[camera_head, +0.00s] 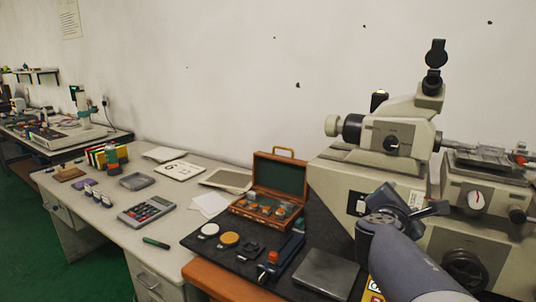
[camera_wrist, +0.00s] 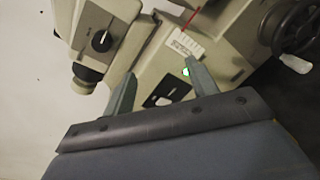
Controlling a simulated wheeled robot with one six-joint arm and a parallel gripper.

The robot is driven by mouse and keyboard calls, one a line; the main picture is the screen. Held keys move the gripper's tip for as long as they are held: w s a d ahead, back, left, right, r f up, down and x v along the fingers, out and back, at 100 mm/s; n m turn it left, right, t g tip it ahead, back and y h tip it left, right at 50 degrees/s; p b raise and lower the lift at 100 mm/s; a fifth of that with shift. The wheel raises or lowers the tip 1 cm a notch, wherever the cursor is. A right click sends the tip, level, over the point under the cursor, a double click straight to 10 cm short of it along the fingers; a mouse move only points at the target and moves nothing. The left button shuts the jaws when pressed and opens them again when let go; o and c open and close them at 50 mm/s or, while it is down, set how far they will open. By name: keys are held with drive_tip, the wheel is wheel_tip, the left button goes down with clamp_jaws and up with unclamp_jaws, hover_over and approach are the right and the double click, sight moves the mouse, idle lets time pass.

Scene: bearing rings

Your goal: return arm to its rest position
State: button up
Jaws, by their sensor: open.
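My gripper shows in the wrist view (camera_wrist: 159,74), with its two grey fingers spread apart and nothing between them. Beyond the fingers is the beige machine (camera_wrist: 150,45), close to the camera, with a dark knob and a handwheel at the right. In the head view my arm rises from the lower right in front of the same machine (camera_head: 385,158). The gripper end is small and dark there, and its fingers are hard to make out against the machine.
Left of my arm, a dark mat (camera_head: 205,247) bears a grey flat box (camera_head: 325,272), an open wooden case (camera_head: 278,172), a white disc (camera_head: 209,229) and a yellow disc (camera_head: 229,239).

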drive_tip(key=shift+w+a+r+n+t, duration=0.15)
drive_tip(key=shift+w+r+n+t, duration=0.05)
drive_tip(key=shift+w+r+n, duration=0.3)
drive_tip(key=shift+w+a+r+n+t, duration=0.15)
drive_tip(key=shift+w+r+n+t, duration=0.05)
drive_tip(key=shift+w+r+n, duration=0.2)
